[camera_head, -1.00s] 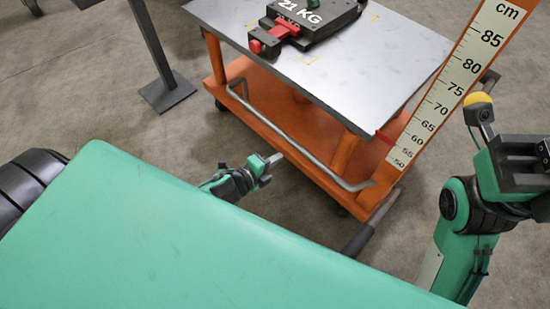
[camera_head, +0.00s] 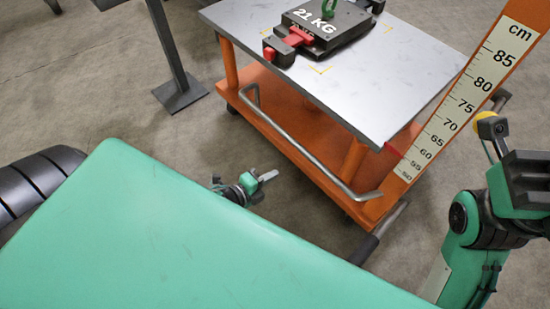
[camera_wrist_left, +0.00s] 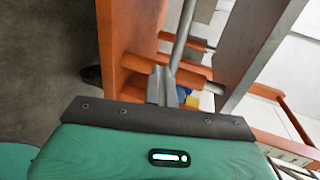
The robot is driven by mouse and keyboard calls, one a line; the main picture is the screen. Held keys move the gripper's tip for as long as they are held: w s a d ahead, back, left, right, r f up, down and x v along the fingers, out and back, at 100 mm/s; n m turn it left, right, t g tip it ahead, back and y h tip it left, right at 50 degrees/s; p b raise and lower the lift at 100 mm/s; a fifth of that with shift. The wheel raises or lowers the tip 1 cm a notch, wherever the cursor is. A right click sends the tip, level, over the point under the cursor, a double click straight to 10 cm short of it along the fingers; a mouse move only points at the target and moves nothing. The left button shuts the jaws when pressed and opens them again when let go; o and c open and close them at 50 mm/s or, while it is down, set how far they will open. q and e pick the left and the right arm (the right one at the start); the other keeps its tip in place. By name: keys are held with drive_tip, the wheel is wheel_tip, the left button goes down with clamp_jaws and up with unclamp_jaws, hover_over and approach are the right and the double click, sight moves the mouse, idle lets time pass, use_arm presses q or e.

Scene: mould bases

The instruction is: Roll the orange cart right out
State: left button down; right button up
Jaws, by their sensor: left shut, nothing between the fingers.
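The orange cart (camera_head: 288,122) stands at upper centre to right in the head view, with a grey top plate and a bent steel handle (camera_head: 300,150) along its near side. My left gripper (camera_head: 273,175) is shut and empty, low in front of the cart. In the head view it lies apart from the handle, on its near side. In the left wrist view the shut fingers (camera_wrist_left: 160,86) point at the cart's orange frame (camera_wrist_left: 128,45), in line with a steel bar (camera_wrist_left: 182,35); contact cannot be told. My right arm is at the right edge; its fingers cannot be made out.
A black 21 KG weight block (camera_head: 322,32) with red parts sits on the cart top. An orange post with a cm scale (camera_head: 465,95) rises at the cart's right. A dark stand (camera_head: 180,92) is at upper left. Bare floor (camera_head: 130,125) lies left of the cart.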

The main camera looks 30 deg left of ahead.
use_arm(q)
drive_tip(key=shift+s+a+p, duration=0.1)
drive_tip(key=shift+s+a, duration=0.2)
drive_tip(key=shift+s, duration=0.45)
drive_tip(key=shift+s+a+p, duration=0.15)
drive_tip(key=shift+s+a, duration=0.1)
drive_tip(key=shift+s, duration=0.55)
drive_tip(key=shift+s+a+p, duration=0.1)
drive_tip(key=shift+s+a, duration=0.2)
drive_tip(key=shift+s, duration=0.45)
drive_tip(key=c, duration=2.2)
unclamp_jaws()
drive_tip(key=c, duration=1.7)
unclamp_jaws()
drive_tip(key=p+v, duration=0.3)
drive_tip(key=v, duration=1)
drive_tip(key=shift+s+a+r+p, duration=0.15)
drive_tip(key=shift+s+p, duration=0.2)
drive_tip(key=shift+p, duration=0.05)
